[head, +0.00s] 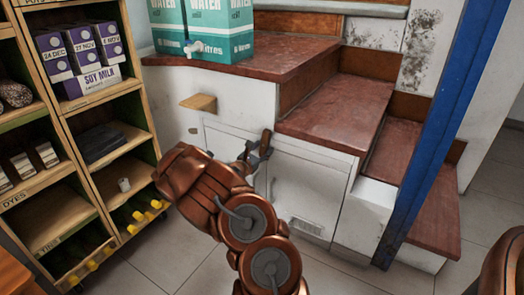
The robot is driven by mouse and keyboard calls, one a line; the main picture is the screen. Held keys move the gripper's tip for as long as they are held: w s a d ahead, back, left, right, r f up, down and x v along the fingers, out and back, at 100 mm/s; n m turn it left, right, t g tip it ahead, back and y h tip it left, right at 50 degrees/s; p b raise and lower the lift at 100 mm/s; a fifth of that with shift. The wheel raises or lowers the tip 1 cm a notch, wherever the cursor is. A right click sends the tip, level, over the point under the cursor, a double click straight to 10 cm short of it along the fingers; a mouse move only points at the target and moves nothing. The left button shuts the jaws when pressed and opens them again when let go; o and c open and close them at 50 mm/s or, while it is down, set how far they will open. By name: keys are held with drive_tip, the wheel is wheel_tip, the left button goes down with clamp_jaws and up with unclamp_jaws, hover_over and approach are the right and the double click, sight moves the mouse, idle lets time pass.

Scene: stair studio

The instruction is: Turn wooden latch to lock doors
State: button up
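White cupboard doors (306,192) are set into the side of the stair block, low down. They look closed, and a seam runs down near my gripper (258,148). My gripper is in front of the upper part of the doors, close to the seam. Its dark fingers are small here, and I cannot tell whether they are open or touching anything. A small wooden piece (199,102) sticks out of the white wall, up and left of the doors.
Red-brown stair treads (332,112) rise behind and right of the doors. Teal water boxes (205,30) stand on the top landing. A wooden shelf unit (78,109) with goods stands left. A blue post (440,130) stands right. Tiled floor (150,268) shows at lower left.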

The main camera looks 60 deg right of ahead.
clamp_jaws()
drive_tip(key=shift+r+n+p, duration=0.25)
drive_tip(key=shift+n+p, duration=0.15)
drive_tip(key=shift+p, duration=0.65)
drive_tip(key=shift+s+f+n+p, duration=0.1)
drive_tip(key=shift+f+n+p, duration=0.05)
drive_tip(key=shift+n+p, duration=0.55)
drive_tip(key=shift+o, duration=0.4)
unclamp_jaws()
drive_tip(key=shift+f, duration=0.1)
